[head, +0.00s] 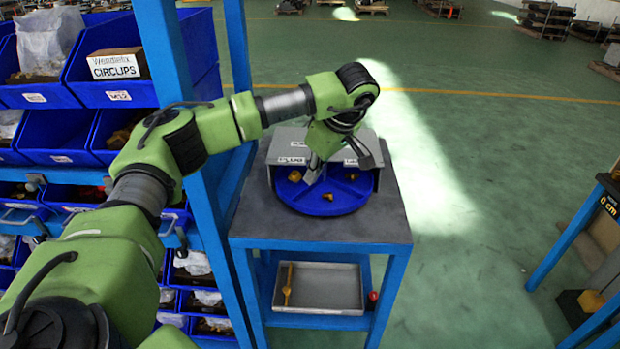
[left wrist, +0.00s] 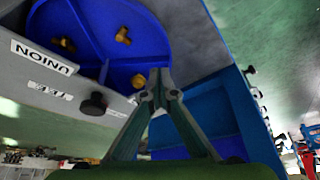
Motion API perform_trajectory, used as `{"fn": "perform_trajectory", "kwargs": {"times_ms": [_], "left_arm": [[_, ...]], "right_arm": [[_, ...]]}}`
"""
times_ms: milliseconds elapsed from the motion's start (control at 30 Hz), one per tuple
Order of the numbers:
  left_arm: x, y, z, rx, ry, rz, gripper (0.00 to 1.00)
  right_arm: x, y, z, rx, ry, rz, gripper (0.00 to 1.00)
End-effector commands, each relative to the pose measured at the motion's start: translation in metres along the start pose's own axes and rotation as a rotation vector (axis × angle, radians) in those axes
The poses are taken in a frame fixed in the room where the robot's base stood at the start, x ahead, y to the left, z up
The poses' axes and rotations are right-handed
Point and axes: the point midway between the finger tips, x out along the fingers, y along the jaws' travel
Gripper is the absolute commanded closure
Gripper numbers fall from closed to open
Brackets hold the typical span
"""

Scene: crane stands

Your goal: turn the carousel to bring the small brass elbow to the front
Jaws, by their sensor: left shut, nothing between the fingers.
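The blue carousel (head: 318,206) sits on a grey-topped stand, partly under a grey labelled cover (head: 318,150). It also shows in the left wrist view (left wrist: 105,15), with raised dividers. Small brass fittings lie in its compartments: one (head: 328,196) near the front, one (head: 295,176) at the left, one (head: 352,176) at the right. I cannot tell which is the small elbow. My left gripper (head: 310,177) points down at the carousel, shut and empty. In the left wrist view its tips (left wrist: 160,78) are beside a brass fitting (left wrist: 138,80); contact is unclear. My right gripper is not in view.
Blue posts (head: 170,60) and a rack of blue bins (head: 75,130) stand close on the left. A grey tray (head: 320,288) is on the stand's lower shelf. Open green floor lies to the right, with another blue-legged stand (head: 575,230) at the right edge.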

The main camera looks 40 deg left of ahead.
Motion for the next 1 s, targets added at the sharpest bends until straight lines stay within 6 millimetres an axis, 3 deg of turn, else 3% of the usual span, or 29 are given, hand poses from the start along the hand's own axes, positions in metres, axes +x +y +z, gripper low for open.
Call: {"fn": "perform_trajectory", "kwargs": {"times_ms": [200,400,600,1000], "left_arm": [[0.041,-0.001,-0.001,0.0,-0.002,-0.003,1.0],[0.069,0.0,0.001,0.002,-0.003,-0.001,1.0],[0.08,0.0,0.001,0.002,-0.004,0.002,1.0],[0.083,-0.002,-0.005,0.04,-0.004,0.017,1.0]], "right_arm": [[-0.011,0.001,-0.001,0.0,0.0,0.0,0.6],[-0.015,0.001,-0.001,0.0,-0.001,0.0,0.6],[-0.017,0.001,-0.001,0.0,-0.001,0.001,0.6],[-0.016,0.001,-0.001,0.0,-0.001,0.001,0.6]]}}
